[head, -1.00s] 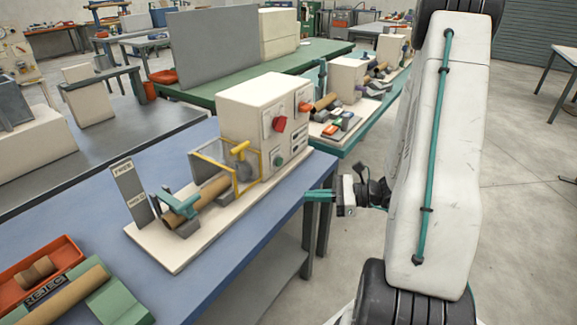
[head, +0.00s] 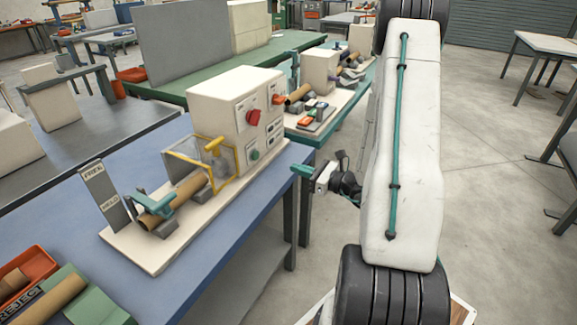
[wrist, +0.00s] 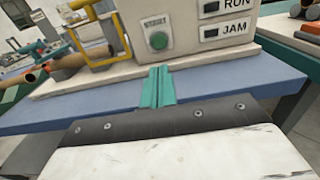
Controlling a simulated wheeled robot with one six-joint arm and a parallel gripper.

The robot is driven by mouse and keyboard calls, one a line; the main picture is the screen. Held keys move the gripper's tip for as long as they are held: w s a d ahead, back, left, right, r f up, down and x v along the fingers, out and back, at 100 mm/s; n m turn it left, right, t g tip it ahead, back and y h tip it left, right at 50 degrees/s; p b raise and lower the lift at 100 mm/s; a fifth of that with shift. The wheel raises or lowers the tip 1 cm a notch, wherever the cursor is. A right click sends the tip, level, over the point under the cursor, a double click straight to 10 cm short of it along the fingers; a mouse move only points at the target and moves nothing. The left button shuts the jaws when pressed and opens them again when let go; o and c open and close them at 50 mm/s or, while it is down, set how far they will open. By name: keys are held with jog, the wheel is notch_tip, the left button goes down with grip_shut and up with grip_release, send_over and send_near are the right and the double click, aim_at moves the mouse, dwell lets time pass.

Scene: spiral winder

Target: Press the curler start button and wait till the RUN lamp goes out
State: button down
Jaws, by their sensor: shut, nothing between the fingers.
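The curler is a cream box (head: 215,100) on a pale base plate, with a red knob (head: 254,117) and a green start button (head: 254,155) on its front panel. The start button (wrist: 158,41) also shows in the wrist view, straight beyond my fingertips. The RUN lamp window (wrist: 210,7) looks dark, as does the JAM window (wrist: 210,31) under it. My gripper (head: 296,171) is shut and empty, off the table's right edge and apart from the button. Its teal fingers (wrist: 158,72) point at the panel, with their tips just below the button in the picture.
A yellow-framed guard (head: 235,172) and a brown tube (head: 178,197) are left of the panel. The blue table (head: 150,160) has a free strip before the base plate. Another similar machine (head: 318,68) stands behind. An orange tray (head: 30,265) is at near left.

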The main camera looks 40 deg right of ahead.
aim_at(257, 155)
jog(key=x, duration=1.2)
jog(key=shift+w+a, duration=0.1)
jog(key=shift+w+a, duration=0.25)
jog(key=shift+w, duration=0.4)
jog(key=shift+w+r, duration=0.1)
jog(key=shift+w, duration=0.1)
jog(key=shift+s, duration=0.25)
jog(key=v, duration=1.4)
